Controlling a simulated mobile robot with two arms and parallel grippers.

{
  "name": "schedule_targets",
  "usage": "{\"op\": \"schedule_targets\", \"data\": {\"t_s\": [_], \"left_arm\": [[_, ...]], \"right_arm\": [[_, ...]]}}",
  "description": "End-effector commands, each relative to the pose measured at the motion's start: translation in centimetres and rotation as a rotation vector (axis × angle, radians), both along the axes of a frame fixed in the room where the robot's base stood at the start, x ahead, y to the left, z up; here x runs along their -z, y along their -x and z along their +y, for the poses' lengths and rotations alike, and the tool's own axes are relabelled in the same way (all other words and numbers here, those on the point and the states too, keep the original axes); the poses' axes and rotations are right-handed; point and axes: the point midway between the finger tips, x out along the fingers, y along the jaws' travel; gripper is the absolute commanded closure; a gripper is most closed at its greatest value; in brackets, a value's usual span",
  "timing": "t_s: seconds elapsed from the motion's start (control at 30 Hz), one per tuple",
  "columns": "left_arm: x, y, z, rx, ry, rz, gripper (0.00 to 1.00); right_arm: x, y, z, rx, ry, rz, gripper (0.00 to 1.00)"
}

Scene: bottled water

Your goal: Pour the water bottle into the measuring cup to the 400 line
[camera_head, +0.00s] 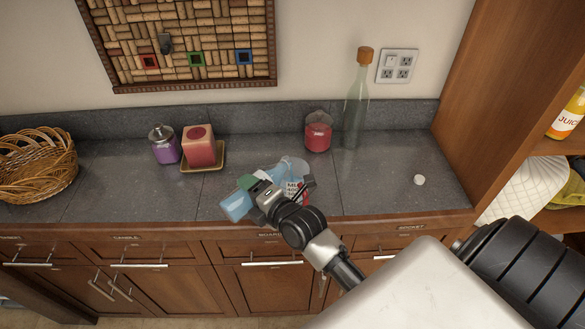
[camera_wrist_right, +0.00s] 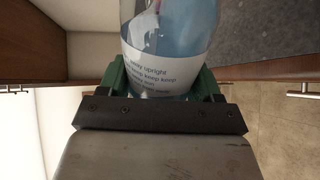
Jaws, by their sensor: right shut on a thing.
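My right gripper (camera_head: 262,191) is shut on the water bottle (camera_head: 237,205) near the counter's front edge. The bottle is tilted, and its light blue end sticks out left of the gripper. In the right wrist view, the green fingers (camera_wrist_right: 162,85) stand either side of the clear body and white label of the bottle (camera_wrist_right: 150,68). The clear measuring cup (camera_head: 295,168), with red and dark markings, stands just behind and right of the gripper, partly hidden. I cannot tell the bottle's mouth position or the water level in the cup. My left gripper is out of view.
A small white cap (camera_head: 419,180) lies on the counter at right. A red jar (camera_head: 318,132) and a tall corked bottle (camera_head: 355,110) stand behind. A purple jar (camera_head: 164,146), a pink candle (camera_head: 200,147) and a wicker basket (camera_head: 38,165) stand left. Some counter between is clear.

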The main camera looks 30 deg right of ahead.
Motion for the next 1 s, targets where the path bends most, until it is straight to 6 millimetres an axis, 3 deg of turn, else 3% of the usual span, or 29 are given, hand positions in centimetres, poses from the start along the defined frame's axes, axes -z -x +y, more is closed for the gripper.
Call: {"op": "schedule_targets", "data": {"t_s": [1.0], "left_arm": [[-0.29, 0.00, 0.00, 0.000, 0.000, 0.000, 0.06]], "right_arm": [[-0.20, -0.03, -0.03, 0.000, -0.037, 0.007, 0.74]]}}
